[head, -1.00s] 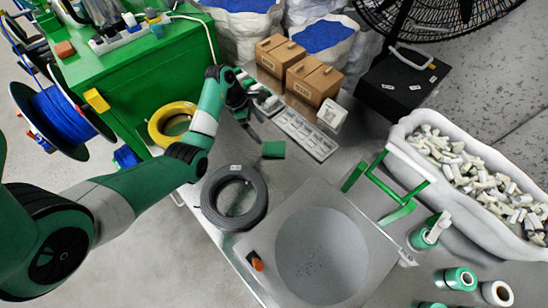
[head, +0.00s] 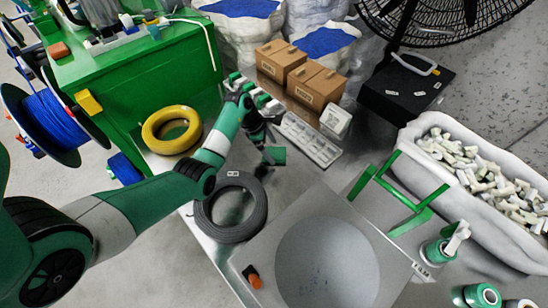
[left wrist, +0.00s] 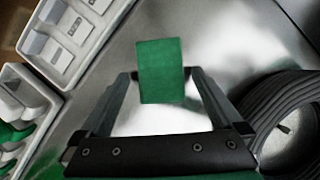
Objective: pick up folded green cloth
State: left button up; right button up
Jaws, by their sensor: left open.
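The folded green cloth (head: 275,155) is a small dark green rectangle lying flat on the grey metal table. In the left wrist view the cloth (left wrist: 161,70) is whole and lies ahead, between the lines of the two fingers. My left gripper (head: 262,150) is right beside the cloth in the head view, pointing down at it. In the left wrist view my left gripper (left wrist: 163,85) is open, with its fingers spread wider than the cloth and nothing held. Whether the fingertips are at table height I cannot tell. My right gripper is not in view.
A grey cable coil (head: 231,207) lies close in front of the cloth; it also shows in the left wrist view (left wrist: 285,120). A white compartment tray (head: 311,139) lies to the right. A yellow coil (head: 171,130), cardboard boxes (head: 314,84) and a grey round-dished machine (head: 327,255) stand around.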

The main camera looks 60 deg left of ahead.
pick_arm(q)
jog(key=shift+w+d+f, duration=0.15)
jog(key=shift+w+f, duration=0.05)
jog(key=shift+f, duration=0.45)
jog(key=shift+r, duration=0.1)
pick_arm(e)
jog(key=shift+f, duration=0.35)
pick_arm(q)
jog(key=shift+f, duration=0.25)
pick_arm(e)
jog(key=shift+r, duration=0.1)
pick_arm(q)
jog(key=c, duration=1.3)
jog(key=shift+r, duration=0.1)
